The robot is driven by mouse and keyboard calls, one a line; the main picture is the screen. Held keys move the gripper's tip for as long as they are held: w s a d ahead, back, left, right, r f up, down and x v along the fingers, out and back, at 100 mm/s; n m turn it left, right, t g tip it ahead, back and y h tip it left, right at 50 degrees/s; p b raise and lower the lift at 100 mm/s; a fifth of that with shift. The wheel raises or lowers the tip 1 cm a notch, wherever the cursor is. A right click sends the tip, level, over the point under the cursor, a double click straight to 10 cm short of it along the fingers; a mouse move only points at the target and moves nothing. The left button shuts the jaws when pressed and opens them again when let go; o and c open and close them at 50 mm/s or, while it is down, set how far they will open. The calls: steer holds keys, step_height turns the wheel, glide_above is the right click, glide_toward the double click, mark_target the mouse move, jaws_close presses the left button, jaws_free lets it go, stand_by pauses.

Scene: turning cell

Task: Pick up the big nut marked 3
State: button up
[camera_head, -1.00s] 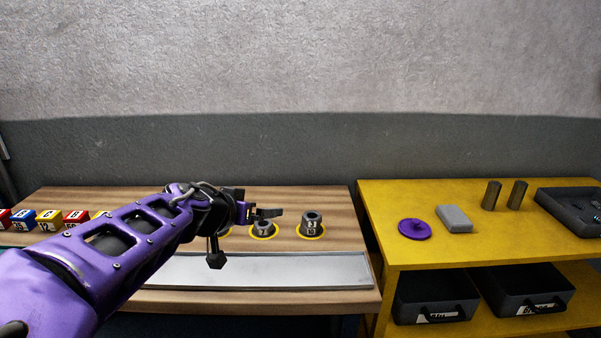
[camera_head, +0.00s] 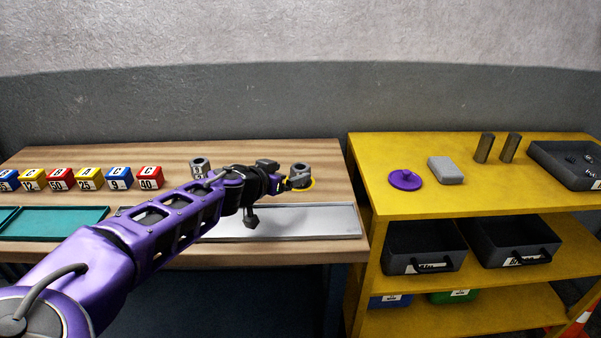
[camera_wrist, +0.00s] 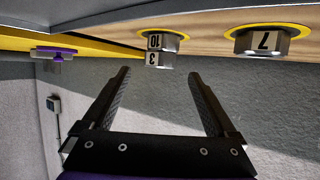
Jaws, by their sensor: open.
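The big nut marked 3 (camera_wrist: 159,60) is a grey metal nut. It sits on another nut marked 10 (camera_wrist: 163,41) in a stack on a yellow ring; the wrist view shows them upside down. In the head view the stack (camera_head: 300,171) stands on the wooden bench, partly hidden by my gripper (camera_head: 293,184). In the wrist view my gripper (camera_wrist: 158,73) is open and empty. The nut lies ahead of its fingers, in line with the gap and apart from both.
A nut marked 7 (camera_wrist: 263,42) stands on its own yellow ring beside the stack. Another grey nut (camera_head: 199,164) shows behind my arm. A metal tray (camera_head: 310,222) lies along the bench's front. Numbered blocks (camera_head: 118,178) stand left, and a yellow table (camera_head: 470,205) stands right.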

mark_target(301, 166)
steer(key=shift+r+x, duration=0.15)
steer(key=shift+x, duration=1.55)
steer(key=shift+r+x, duration=0.2)
steer(key=shift+x, duration=1.45)
steer(key=shift+w, duration=0.1)
jaws_close()
